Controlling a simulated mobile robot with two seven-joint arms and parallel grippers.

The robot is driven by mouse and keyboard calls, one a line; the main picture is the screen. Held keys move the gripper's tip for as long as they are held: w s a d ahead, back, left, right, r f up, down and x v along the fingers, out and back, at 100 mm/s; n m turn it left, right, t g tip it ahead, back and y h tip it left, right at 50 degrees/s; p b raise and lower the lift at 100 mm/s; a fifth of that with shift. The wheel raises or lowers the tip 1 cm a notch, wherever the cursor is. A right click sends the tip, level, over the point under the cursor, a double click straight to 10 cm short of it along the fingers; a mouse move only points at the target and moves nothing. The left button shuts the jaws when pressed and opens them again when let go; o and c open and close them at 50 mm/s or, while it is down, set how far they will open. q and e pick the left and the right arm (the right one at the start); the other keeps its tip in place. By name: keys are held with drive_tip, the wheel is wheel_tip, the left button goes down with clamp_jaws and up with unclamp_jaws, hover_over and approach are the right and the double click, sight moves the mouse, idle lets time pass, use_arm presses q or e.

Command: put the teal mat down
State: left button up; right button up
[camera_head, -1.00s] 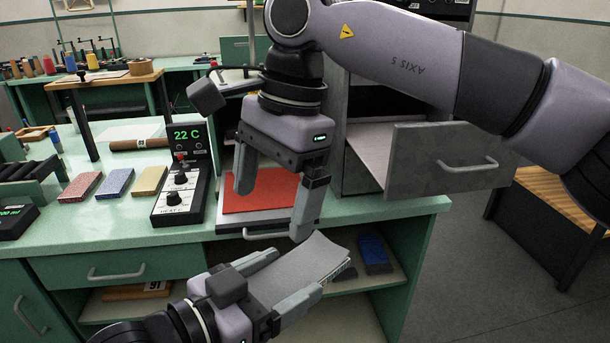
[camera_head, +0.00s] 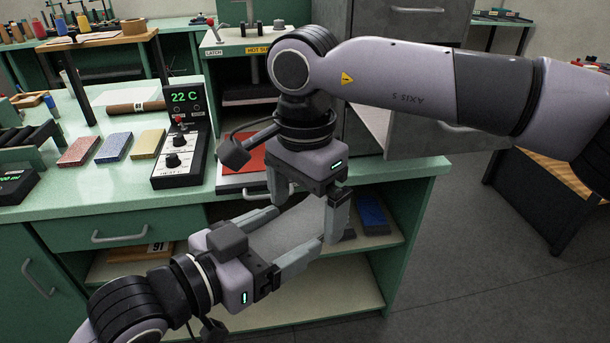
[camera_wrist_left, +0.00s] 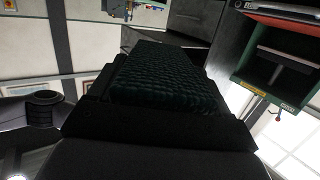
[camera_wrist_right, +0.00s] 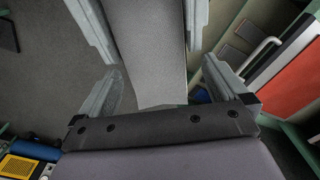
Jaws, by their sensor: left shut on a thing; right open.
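The mat (camera_head: 277,233) is held by my left gripper (camera_head: 288,232) over the front of the green bench. Its plain grey back faces up in the head view and also shows in the right wrist view (camera_wrist_right: 147,50). Its dark teal tufted face (camera_wrist_left: 165,75) shows in the left wrist view. My left gripper is shut on it. My right gripper (camera_head: 306,212) is open just above. In the right wrist view the mat's end lies between its spread fingers, which are not closed on it. The mat's far end is partly hidden by the right fingers in the head view.
A red sheet (camera_head: 240,160) lies in an open press behind the grippers. A control box (camera_head: 180,145) reading 22 C stands left of it. A blue pad (camera_head: 371,213) rests on the shelf below. An open grey drawer (camera_head: 440,135) juts out at right.

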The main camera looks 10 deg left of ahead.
drive_tip(key=shift+f, duration=0.65)
drive_tip(key=c, duration=1.1)
use_arm(q)
drive_tip(key=o, duration=1)
use_arm(e)
drive_tip(key=shift+o, duration=0.2)
